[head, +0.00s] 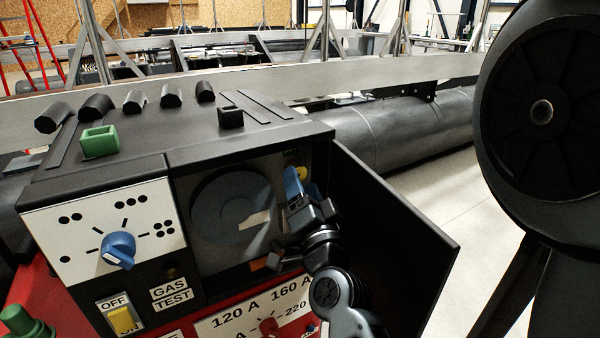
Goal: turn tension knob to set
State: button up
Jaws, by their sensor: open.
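A black and red welding machine stands in front of me in the head view. Its side compartment (260,250) is open and holds a dark round spool (225,205). A small yellow round part (302,173), possibly the tension knob, shows at the compartment's right side, partly hidden. My gripper (299,200) is open at the compartment's right part, just in front of and below the yellow part. A blue piece (292,187) shows at the gripper's tip; I cannot tell whether it is a finger or part of the machine. Contact with the yellow part cannot be told.
The open black door (390,235) stands close to the right of my gripper. A blue knob (118,250) sits on the white dotted panel at left, above a yellow switch (121,318). A green block (100,142) lies on top. A red dial (268,328) is below.

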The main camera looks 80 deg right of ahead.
jog(key=shift+p+x, duration=0.3)
jog(key=shift+x, duration=1)
jog(key=shift+a, duration=0.1)
jog(key=shift+c, duration=0.3)
jog(key=c, duration=1)
jog(key=shift+r+p, duration=0.15)
jog(key=shift+p, duration=0.35)
jog(key=shift+r+m+g+y+p, duration=0.1)
jog(key=shift+m+g+y+p, duration=0.45)
jog(key=shift+m+p, duration=1.5)
jog(key=shift+r+m+g+y+p, duration=0.1)
jog(key=shift+m+g+y+p, duration=0.45)
jog(key=shift+m+p, duration=1.4)
jog(key=shift+m+g+y+p, duration=0.4)
jog(key=shift+m+y+p, duration=0.5)
jog(key=shift+m, duration=2.1)
